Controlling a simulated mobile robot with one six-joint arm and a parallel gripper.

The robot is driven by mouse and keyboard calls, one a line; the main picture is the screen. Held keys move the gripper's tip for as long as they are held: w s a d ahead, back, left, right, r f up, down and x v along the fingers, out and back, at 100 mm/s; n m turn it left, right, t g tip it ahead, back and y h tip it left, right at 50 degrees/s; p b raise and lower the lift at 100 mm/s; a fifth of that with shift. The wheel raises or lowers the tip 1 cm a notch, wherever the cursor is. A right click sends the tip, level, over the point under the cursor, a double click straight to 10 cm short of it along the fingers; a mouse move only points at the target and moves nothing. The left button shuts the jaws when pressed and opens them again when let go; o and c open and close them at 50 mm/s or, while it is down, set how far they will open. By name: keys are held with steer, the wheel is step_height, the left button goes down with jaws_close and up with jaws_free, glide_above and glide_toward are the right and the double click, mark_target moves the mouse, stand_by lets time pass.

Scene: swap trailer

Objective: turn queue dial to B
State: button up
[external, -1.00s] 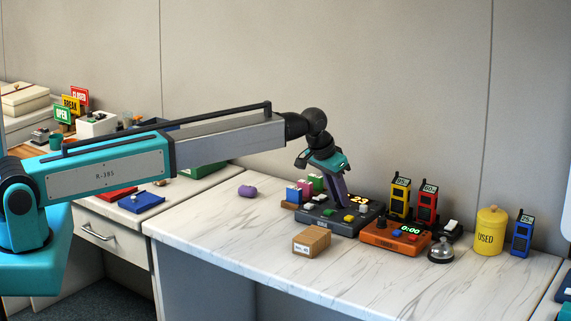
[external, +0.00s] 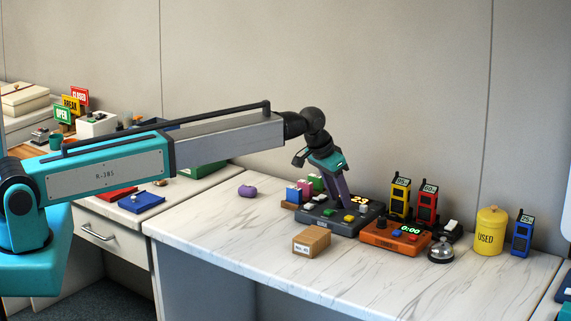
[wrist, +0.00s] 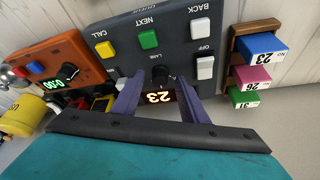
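The queue console (external: 325,221) is a dark grey box on the marble counter, with colored keys and a lit display (wrist: 160,96) reading 23. Its black dial (wrist: 160,73), labelled LANE, sits beside the display in the wrist view; its setting is too small to read. My gripper (wrist: 160,77) is over the console with its two purple fingers apart, their tips on either side of the dial with gaps showing. In the external view my gripper (external: 342,205) reaches down to the console and hides the dial.
An orange timer box (external: 395,237) stands right of the console, with yellow (external: 400,197) and red (external: 427,205) handsets behind. Colored ticket blocks (external: 305,188) stand close on the left. A cardboard box (external: 311,242) is in front. The counter's left front is mostly clear.

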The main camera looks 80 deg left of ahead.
steer(key=shift+r, duration=0.1)
steer(key=b+v, duration=0.2)
steer(key=v, duration=1.1)
steer(key=shift+s+r, duration=0.25)
